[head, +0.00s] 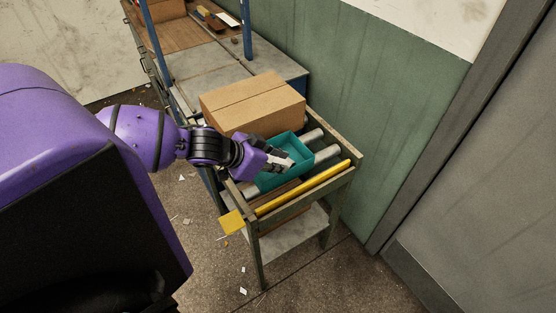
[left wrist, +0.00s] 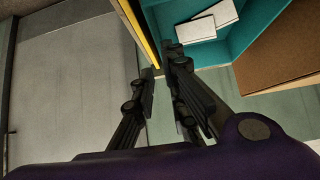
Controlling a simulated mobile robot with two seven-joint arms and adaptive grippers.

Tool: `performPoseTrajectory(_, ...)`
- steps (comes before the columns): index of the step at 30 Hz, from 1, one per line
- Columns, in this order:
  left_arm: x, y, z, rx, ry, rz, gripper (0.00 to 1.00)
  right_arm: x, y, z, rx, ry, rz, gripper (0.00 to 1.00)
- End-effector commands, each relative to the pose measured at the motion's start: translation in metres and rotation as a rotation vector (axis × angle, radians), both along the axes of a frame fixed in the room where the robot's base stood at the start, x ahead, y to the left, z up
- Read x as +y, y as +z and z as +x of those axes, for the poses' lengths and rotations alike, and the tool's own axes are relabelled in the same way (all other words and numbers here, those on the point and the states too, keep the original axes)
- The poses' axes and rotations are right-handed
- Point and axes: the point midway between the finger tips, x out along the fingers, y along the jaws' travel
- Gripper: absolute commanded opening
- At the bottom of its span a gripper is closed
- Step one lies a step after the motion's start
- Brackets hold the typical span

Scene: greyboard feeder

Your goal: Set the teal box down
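The teal box (head: 297,169) is an open tray with white cards (head: 279,160) inside. In the head view it is over the rollers of the feeder stand (head: 261,222), beside the cardboard box. Whether its base touches the rollers I cannot tell. My left gripper (head: 272,160) is at the box's left side. In the left wrist view the fingers of the gripper (left wrist: 160,65) straddle the near wall of the teal box (left wrist: 245,37) by its corner, closed on it with little gap. My right gripper is in neither view.
A large cardboard box (head: 252,103) stands just behind the teal box. Bare rollers (head: 326,154) show to its right, and a yellow bar (head: 303,187) runs along the stand's front. A green wall (head: 365,110) is close behind on the right.

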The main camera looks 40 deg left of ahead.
Motion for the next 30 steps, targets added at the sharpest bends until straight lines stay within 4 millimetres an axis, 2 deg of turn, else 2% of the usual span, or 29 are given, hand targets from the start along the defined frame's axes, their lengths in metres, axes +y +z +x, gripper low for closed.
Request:
performPoseTrajectory(5,0.004,-0.008,0.002,0.023,0.008,0.013,0.12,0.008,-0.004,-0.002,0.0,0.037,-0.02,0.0)
performPoseTrajectory(21,-0.016,-0.059,0.04,0.021,0.006,0.014,0.12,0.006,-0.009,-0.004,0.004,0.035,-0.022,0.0)
performPoseTrajectory(29,-0.016,-0.06,0.041,0.02,0.006,0.015,0.12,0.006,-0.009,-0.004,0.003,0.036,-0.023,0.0)
performPoseTrajectory(30,-0.016,-0.06,0.041,0.02,0.006,0.015,0.09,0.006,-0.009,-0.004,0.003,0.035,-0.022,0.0)
